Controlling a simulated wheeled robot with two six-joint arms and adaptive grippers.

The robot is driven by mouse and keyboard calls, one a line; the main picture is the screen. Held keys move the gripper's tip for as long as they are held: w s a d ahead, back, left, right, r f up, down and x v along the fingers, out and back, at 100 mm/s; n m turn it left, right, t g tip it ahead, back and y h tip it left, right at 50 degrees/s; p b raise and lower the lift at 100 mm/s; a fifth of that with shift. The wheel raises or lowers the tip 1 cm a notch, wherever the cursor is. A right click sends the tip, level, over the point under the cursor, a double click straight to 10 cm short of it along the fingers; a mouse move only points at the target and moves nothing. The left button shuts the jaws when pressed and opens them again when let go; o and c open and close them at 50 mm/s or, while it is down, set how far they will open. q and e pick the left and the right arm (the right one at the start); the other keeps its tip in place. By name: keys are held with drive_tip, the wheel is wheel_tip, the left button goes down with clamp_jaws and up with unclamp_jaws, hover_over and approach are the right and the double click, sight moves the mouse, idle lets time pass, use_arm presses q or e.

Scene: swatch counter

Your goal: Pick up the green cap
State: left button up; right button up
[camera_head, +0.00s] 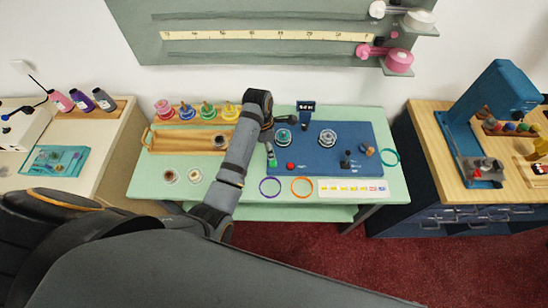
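A small green piece (272,161), which may be the green cap, shows at the left edge of the blue mat (310,137). Another green-topped item (208,108) stands in the back row between the blue one (186,109) and the yellow one (230,111). My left arm reaches across the table and bends down at the mat's left side. My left gripper (269,147) is small and dark there, just above the small green piece. I cannot tell if they touch or if the fingers are open. My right gripper is not in view.
A wooden tray (170,143) lies left of my arm, partly hidden by it. The mat holds round metal parts (327,138), a red piece (290,166) and dark pieces. Purple (270,187) and orange (302,187) rings lie in front. A blue press (490,105) stands right.

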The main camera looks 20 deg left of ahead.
sight(273, 162)
use_arm(q)
wheel_tip(273, 162, down, 3)
drive_tip(key=shift+s+d, duration=0.1)
drive_tip(key=shift+s, duration=0.05)
drive_tip(key=shift+w+d+f+p, duration=0.1)
drive_tip(key=shift+w+f+p, duration=0.15)
drive_tip(key=shift+f, duration=0.35)
drive_tip(key=shift+w+d+f+p, duration=0.1)
drive_tip(key=shift+f+p, duration=0.25)
drive_tip(key=shift+f, duration=0.25)
wheel_tip(273, 162, down, 4)
drive_tip(key=shift+w+d+r+p, duration=0.1)
drive_tip(key=shift+p, duration=0.2)
drive_tip(key=shift+w+f, duration=0.1)
drive_tip(key=shift+f, duration=0.15)
drive_tip(key=c, duration=0.8)
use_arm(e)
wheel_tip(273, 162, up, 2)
